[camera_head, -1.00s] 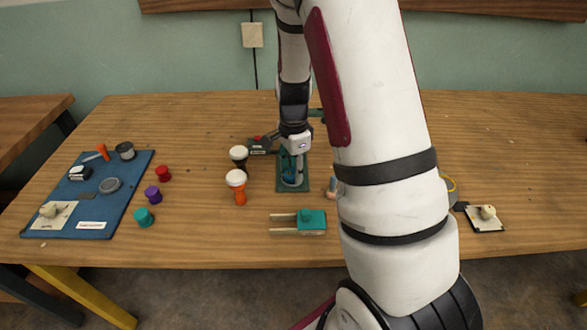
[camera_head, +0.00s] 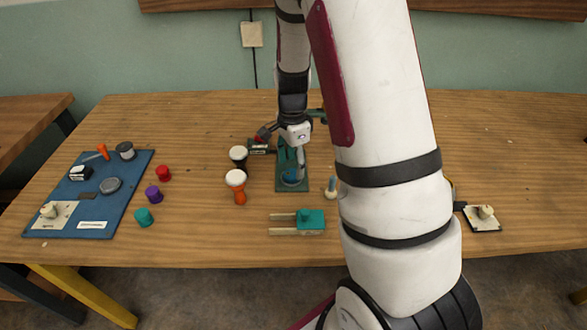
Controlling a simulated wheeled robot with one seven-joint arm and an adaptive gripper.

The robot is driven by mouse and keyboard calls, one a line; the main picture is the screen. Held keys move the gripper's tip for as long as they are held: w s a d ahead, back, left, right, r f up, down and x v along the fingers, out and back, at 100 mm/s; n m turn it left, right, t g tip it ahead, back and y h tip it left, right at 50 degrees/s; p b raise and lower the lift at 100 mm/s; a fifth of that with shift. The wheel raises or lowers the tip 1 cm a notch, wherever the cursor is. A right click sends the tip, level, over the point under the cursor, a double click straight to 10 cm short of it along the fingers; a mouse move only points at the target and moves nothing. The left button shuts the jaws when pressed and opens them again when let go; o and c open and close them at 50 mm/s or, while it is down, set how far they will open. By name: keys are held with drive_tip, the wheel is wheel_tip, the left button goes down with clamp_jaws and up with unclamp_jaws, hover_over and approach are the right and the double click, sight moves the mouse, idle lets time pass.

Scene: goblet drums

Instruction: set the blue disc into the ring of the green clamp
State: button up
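The green clamp (camera_head: 286,187) stands near the middle of the table, with a flat green base and a pale ring at its front. The blue disc (camera_head: 291,175) shows as a small blue patch at the ring, low over the base. At this size I cannot tell whether it is seated fully flat. My gripper (camera_head: 295,158) points down just above and behind the ring, in front of the clamp's upright part. The fingers are small and blend with the clamp, so their opening and any contact with the disc are unclear.
Two white-topped goblet drums, one black (camera_head: 238,154) and one orange (camera_head: 236,180), stand left of the clamp. A teal block with wooden prongs (camera_head: 311,219) lies in front. A blue board (camera_head: 128,190) holds several items at left. My arm hides table to the right.

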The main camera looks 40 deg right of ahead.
sight(292, 173)
wheel_tip(292, 173, up, 10)
drive_tip(key=s+a+r+n+t, duration=0.2)
drive_tip(key=s+a+r+n, duration=0.65)
drive_tip(key=r, duration=0.25)
drive_tip(key=s+a+r+n, duration=0.1)
drive_tip(key=s+a+n, duration=0.2)
drive_tip(key=s+n, duration=0.2)
drive_tip(key=s+a+r+n+t, duration=0.1)
drive_tip(key=s+a+n, duration=0.2)
drive_tip(key=s, duration=0.9)
drive_tip(key=n+p, duration=0.1)
drive_tip(key=n, duration=0.2)
drive_tip(key=shift+a+r, duration=0.2)
drive_tip(key=shift+r, duration=0.1)
wheel_tip(292, 173, up, 7)
drive_tip(key=t+p, duration=0.1)
drive_tip(key=p, duration=0.4)
drive_tip(key=shift+w, duration=0.15)
